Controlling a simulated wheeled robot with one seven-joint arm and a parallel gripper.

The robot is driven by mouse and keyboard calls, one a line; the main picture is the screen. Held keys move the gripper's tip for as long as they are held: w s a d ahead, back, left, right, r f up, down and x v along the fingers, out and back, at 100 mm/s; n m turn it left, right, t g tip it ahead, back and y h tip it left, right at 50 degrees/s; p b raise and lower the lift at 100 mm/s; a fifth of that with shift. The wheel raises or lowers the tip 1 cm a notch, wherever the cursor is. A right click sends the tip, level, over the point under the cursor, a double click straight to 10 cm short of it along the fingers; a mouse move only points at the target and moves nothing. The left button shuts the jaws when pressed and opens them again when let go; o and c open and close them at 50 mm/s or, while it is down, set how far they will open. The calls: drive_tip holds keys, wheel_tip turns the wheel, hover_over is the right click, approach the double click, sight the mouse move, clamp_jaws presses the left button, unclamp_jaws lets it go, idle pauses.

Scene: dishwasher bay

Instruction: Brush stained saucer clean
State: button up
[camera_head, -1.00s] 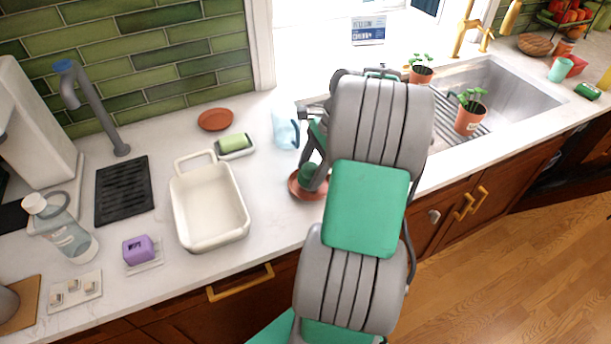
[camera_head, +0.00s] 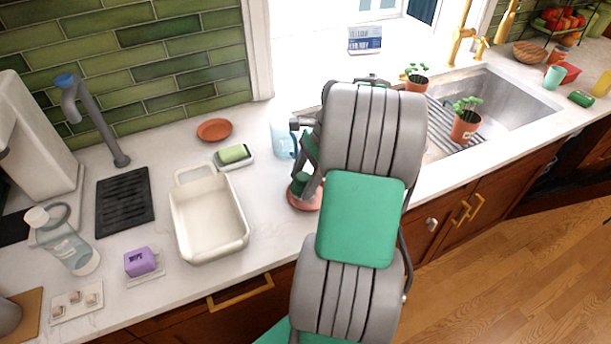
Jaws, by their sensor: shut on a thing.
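A terracotta saucer (camera_head: 312,203) lies on the white counter, partly hidden behind my arm. My gripper (camera_head: 305,181) is low over it, shut on a dark green, round-looking object (camera_head: 300,184), which may be the brush. That object is at or just above the saucer's left part; I cannot tell whether it touches. A second terracotta saucer (camera_head: 214,130) lies apart near the tiled wall, with nothing on it. I cannot make out stains on either saucer.
Left of my gripper are a white tub (camera_head: 208,215), a green sponge on a dish (camera_head: 233,154) and a pale blue jug (camera_head: 284,137). A purple block (camera_head: 139,262) and a bottle (camera_head: 65,242) stand farther left. The sink (camera_head: 490,100) is at right.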

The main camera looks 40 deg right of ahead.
sight(302, 176)
drive_tip(key=shift+r+p, duration=2.8)
drive_tip(key=shift+p, duration=0.5)
drive_tip(key=shift+a, duration=0.1)
